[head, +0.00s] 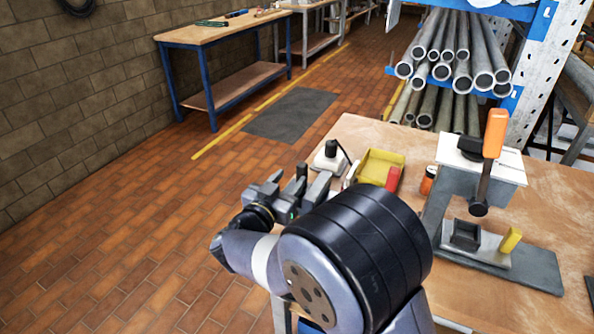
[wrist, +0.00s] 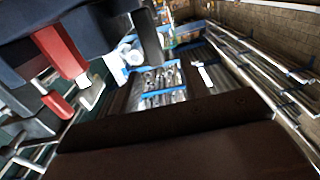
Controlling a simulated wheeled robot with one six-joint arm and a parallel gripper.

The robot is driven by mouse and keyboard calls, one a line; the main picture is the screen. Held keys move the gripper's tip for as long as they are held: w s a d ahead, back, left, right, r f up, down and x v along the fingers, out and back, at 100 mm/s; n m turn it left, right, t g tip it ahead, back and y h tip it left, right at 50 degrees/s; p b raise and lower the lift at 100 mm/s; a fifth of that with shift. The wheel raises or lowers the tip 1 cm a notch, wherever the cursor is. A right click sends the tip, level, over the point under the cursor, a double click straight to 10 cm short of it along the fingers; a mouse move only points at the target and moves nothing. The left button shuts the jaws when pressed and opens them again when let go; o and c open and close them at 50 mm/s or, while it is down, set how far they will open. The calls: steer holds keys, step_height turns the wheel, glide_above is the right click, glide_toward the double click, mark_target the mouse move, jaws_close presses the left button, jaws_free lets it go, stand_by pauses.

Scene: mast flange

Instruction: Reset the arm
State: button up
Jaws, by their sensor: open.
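My gripper (head: 287,184) is in the head view, left of the workbench (head: 350,133) and out over the brick floor. Its jaws stand apart and I see nothing between them. My arm is folded, with its large dark joint in the foreground covering the near left part of the bench. The wrist view is tilted and partly blurred. A large dark brown surface fills its lower part, and I cannot tell what it is.
The bench holds a yellow bin (head: 380,165), a red item (head: 393,179), an orange-lidded jar (head: 428,181) and a fixture with an orange-handled lever (head: 495,133). Pipes (head: 455,62) lie on a blue rack behind. Open floor (head: 130,235) lies left; a blue-legged table (head: 215,35) stands farther back.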

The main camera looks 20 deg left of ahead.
mark_target(298, 169)
steer(key=shift+s+a, duration=0.1)
steer(key=shift+s, duration=1.1)
steer(key=w, duration=0.7)
steer(key=w+d, duration=0.1)
steer(key=w, duration=0.2)
steer(key=shift+w, duration=0.2)
steer(key=shift+w+d, duration=0.1)
steer(key=shift+w, duration=0.25)
steer(key=shift+s+d, duration=0.15)
steer(key=shift+d, duration=0.45)
